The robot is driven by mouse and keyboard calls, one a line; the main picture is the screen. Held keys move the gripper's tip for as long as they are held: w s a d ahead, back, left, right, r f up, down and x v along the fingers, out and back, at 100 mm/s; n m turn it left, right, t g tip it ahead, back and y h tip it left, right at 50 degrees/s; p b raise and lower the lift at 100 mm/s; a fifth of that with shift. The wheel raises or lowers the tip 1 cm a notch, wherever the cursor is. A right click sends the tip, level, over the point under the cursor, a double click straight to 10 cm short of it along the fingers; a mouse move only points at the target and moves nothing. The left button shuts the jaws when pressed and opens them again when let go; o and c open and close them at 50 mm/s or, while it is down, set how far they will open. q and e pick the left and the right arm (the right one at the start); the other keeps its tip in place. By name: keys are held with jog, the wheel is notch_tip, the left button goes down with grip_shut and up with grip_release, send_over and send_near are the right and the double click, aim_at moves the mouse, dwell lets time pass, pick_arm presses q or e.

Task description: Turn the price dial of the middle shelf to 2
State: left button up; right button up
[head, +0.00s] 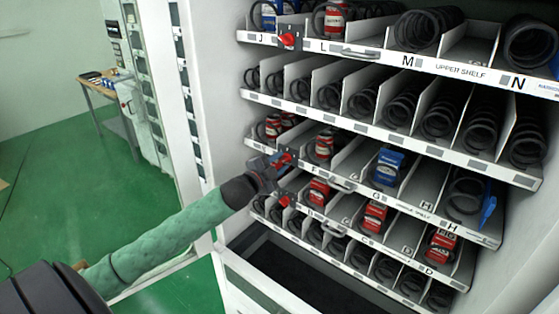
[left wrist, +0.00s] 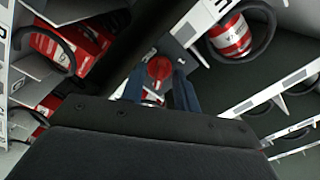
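The middle shelf's red price dial (head: 287,158) is at the left end of the shelf front in the head view, partly hidden by my left gripper (head: 278,168). The left wrist view shows the red dial (left wrist: 158,69) ahead, between the two blue-grey fingers of my left gripper (left wrist: 160,92). The fingers stand apart, one on each side of the dial. I cannot tell whether they touch it. The dial's setting and most of its marks are too small or hidden to read. My right gripper is in neither view.
Another red dial (head: 288,39) is on the upper shelf, and one (head: 287,200) sits just below my left gripper. Shelf handles (head: 342,183) jut out nearby. Red cans and a blue package (head: 388,164) stand in the lanes. The green floor (head: 60,190) at left is open.

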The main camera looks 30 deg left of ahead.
pick_arm(q)
jog(key=shift+w, duration=0.15)
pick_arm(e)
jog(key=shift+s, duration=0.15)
pick_arm(q)
grip_shut()
